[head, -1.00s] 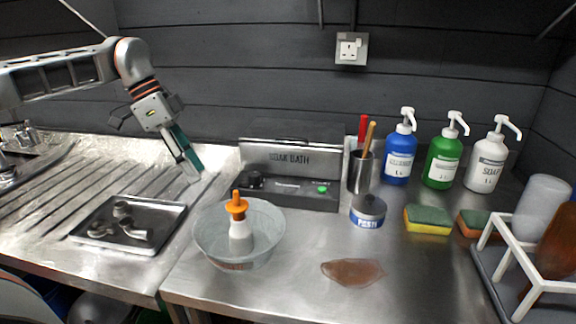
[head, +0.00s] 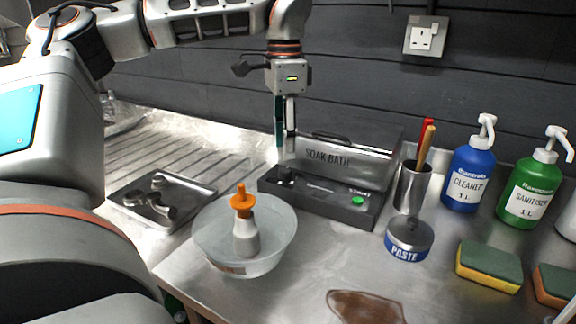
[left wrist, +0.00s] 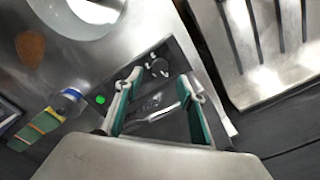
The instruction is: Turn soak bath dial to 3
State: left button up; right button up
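The soak bath (head: 345,158) is a dark box with a steel lid lettered SOAK BATH. Its black dial (head: 285,173) is at the left of the sloping front panel, and a green button (head: 358,200) is at the right. My left gripper (head: 286,155) hangs fingers-down just above the dial. In the left wrist view, the left gripper (left wrist: 162,77) is open and empty. The dial (left wrist: 160,67) shows between and a little beyond its fingertips, with white marks around it. I cannot read the dial's setting. My right gripper is in no view.
A clear bowl (head: 212,245) with an orange-topped white bottle stands in front of the dial. A paste tin (head: 409,240), a steel cup (head: 412,188) and pump bottles stand to the right. A tray of fittings (head: 190,217) lies left. A brown puddle (head: 365,307) lies in front.

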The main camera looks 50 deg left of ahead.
aim_at(285, 169)
pick_arm(q)
notch_tip(285, 169, down, 5)
jog(key=shift+r, duration=0.2)
jog(key=shift+f, duration=0.65)
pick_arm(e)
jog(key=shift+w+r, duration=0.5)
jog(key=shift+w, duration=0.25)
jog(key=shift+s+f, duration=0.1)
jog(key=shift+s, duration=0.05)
pick_arm(q)
jog(key=c, duration=1.1)
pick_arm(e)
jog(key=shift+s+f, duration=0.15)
